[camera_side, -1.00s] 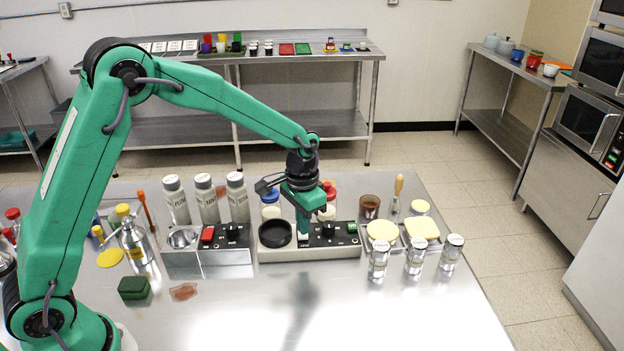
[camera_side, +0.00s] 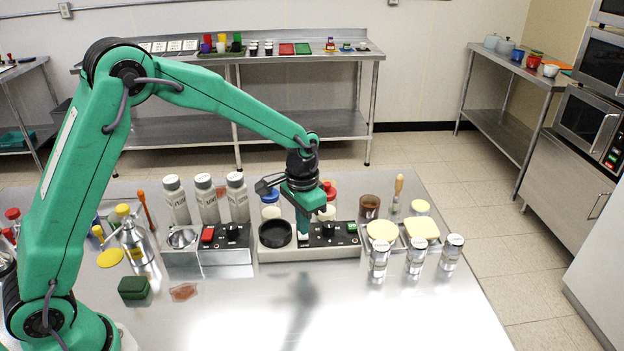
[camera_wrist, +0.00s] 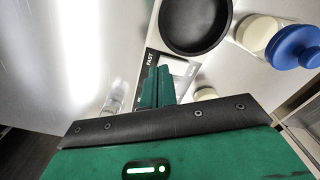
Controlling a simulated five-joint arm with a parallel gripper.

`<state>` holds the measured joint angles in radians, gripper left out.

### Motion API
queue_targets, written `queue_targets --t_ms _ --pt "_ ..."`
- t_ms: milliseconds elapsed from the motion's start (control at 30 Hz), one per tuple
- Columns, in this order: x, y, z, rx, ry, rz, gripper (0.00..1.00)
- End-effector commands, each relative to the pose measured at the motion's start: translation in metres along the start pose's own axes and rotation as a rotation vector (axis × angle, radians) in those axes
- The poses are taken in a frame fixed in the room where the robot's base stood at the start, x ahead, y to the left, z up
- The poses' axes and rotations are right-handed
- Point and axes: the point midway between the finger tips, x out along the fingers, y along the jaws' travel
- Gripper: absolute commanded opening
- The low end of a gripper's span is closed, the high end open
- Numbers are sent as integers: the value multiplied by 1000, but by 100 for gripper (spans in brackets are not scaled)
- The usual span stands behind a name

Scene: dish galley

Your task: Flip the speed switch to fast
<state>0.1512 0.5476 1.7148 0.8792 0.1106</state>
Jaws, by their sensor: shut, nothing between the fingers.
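A low metal-sided unit (camera_side: 310,252) stands mid-table with a round black dish and a black control panel with a knob and a green button. In the wrist view a plate marked FAST (camera_wrist: 151,59) lies beside the black dish (camera_wrist: 195,22), with a pale patch (camera_wrist: 177,66) that may be the speed switch. My gripper (camera_side: 303,236) points down at the panel's left end, close to the dish. Its fingers (camera_wrist: 158,78) are shut and empty over the plate, hiding part of it. I cannot tell whether they touch the switch or which way it is set.
Another unit with a red switch (camera_side: 207,234) stands to the left. Blue- and red-capped bottles (camera_side: 271,203) stand close behind my gripper. Yellow pads (camera_side: 382,229) and several jars (camera_side: 415,256) are to the right.

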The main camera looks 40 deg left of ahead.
Motion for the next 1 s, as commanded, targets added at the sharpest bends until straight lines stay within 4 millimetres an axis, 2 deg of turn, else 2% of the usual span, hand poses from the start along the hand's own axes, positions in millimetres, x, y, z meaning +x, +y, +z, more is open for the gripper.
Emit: queue_targets --t_ms 1000 --pt "10 0 0 0 -1 0 0"
